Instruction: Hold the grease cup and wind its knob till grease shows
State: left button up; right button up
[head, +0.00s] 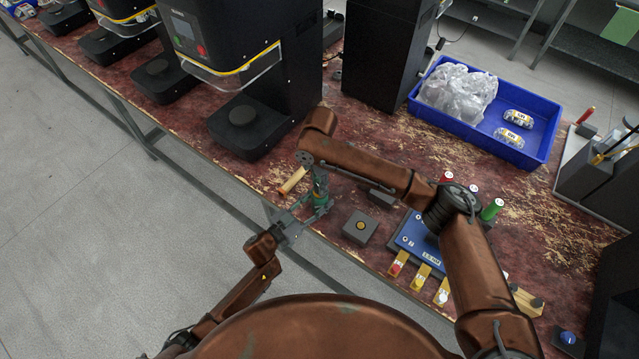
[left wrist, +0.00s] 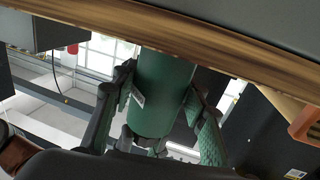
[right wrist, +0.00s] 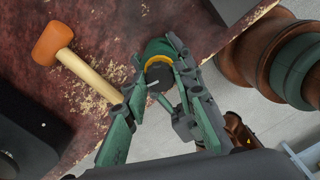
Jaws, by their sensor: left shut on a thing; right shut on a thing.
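The grease cup has a green cylindrical body, which fills the middle of the left wrist view (left wrist: 162,95). My left gripper (left wrist: 158,112) has its fingers on both sides of that body and is shut on it. In the right wrist view the cup's dark knob (right wrist: 160,72) shows below a yellow ring (right wrist: 153,62) and the green body (right wrist: 156,46). My right gripper (right wrist: 164,80) is shut on the knob, one finger on each side. In the head view both grippers meet at the table's front edge and mostly hide the cup. I cannot make out any grease.
A mallet with an orange head (right wrist: 52,42) lies on the worn red table (head: 330,226) close to the cup. A black machine (head: 262,80) stands behind. A grey block with a button (head: 360,227), a blue panel (head: 420,240) and a blue crate (head: 548,153) are to the right.

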dwell(0.3)
jog(key=o, duration=1.2)
jog(key=shift+c, duration=0.2)
jog(key=shift+r, duration=0.1)
notch_tip(320, 180, up, 12)
